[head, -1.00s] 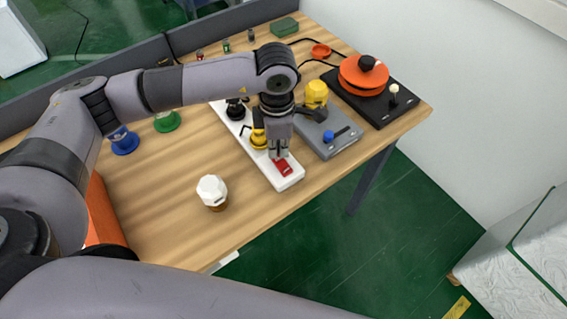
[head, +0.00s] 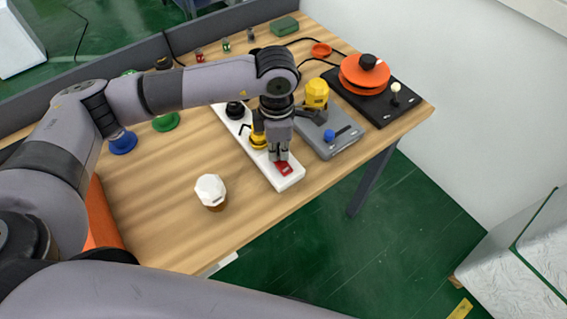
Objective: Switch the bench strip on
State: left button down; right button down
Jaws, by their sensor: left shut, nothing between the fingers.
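The bench strip (head: 291,184) is a long white power strip lying on the wooden table, with a red rocker switch (head: 284,168) at its near end. A black plug (head: 235,109) and a yellow plug (head: 257,137) sit in it farther back. My left gripper (head: 278,160) points down over the near end, shut and empty, with its fingertips at the far edge of the red switch. I cannot tell whether they touch it. The gripper hides part of the strip. My right gripper is not in view.
Right of the strip stands a grey device (head: 338,139) with a yellow top and blue knob. Beyond it is a black base (head: 378,112) with orange discs. A white-capped jar (head: 211,190) stands left of the strip. The table (head: 165,220) is clear near its front left.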

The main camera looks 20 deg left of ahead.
aim_at(278, 158)
pick_arm(q)
jog(key=shift+f+b, duration=0.45)
jog(key=shift+f, duration=0.05)
jog(key=shift+r, duration=0.15)
jog(key=shift+r+p, duration=0.4)
jog(key=shift+r, duration=0.2)
jog(key=shift+r+p, duration=1.1)
jog(key=shift+r, duration=1.7)
